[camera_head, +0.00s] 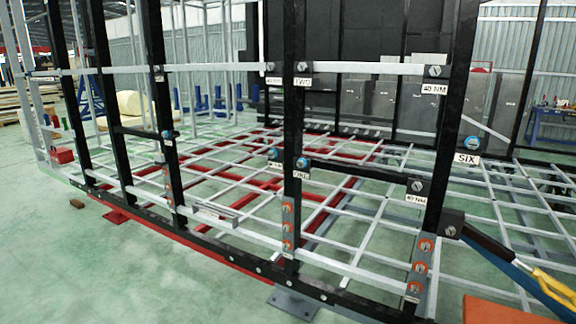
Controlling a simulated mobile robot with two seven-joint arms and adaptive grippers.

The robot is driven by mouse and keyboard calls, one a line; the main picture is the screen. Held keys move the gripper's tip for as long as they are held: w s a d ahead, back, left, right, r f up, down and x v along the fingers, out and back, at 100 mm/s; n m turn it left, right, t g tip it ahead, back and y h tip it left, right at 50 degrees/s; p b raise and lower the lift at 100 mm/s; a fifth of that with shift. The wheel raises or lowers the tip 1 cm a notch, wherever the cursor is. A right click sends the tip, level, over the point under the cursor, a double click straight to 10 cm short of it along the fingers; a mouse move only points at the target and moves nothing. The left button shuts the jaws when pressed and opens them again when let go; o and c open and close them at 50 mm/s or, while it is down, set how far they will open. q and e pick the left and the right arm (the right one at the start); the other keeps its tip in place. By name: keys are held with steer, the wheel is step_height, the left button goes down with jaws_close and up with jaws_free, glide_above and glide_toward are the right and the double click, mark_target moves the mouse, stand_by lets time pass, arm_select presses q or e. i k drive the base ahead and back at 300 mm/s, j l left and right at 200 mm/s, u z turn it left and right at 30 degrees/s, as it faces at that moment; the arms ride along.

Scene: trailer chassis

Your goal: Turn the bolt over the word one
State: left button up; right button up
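The label that appears to read ONE (301,174) is on the middle black upright (293,120). A blue-ringed bolt (302,162) sits just above this label on the same upright. Nothing touches the bolt, and it is not covered. Neither of my grippers shows in this view.
Other bolts sit above labels that appear to read TWO (303,82), SIX (466,158) and 40 NM (434,89). A black bar with a yellow handle (552,287) juts out at the lower right. White and black crossbars join the uprights. Green floor (100,270) is open at front left.

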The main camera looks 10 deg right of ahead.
mark_target(301, 163)
steer(key=i+j, duration=0.35)
steer(key=i+j+z, duration=0.15)
steer(key=i+j, duration=0.2)
steer(key=j, duration=0.15)
